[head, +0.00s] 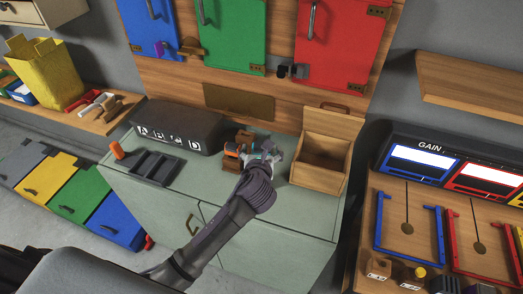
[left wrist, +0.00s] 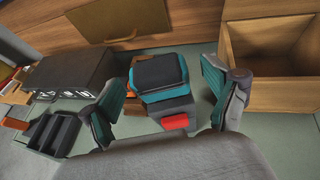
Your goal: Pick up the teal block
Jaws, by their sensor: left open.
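The teal block (left wrist: 160,78), with a dark top, shows in the middle of the left wrist view. It appears to rest on or stand just behind a grey piece with a red patch (left wrist: 174,122). My left gripper (left wrist: 166,94) is open, one teal-padded finger on each side of the block. I see gaps between the fingers and the block, and the gripper holds nothing. In the head view my left gripper (head: 262,160) is over the cabinet top and mostly hides the block. My right gripper is in neither view.
The grey-green cabinet top (head: 215,196) holds an open wooden box (head: 318,178) to the right, a dark box marked A B C D (head: 178,127) and a dark slotted tray (head: 155,167) to the left, and an orange cylinder (head: 117,150). The cabinet's front strip is clear.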

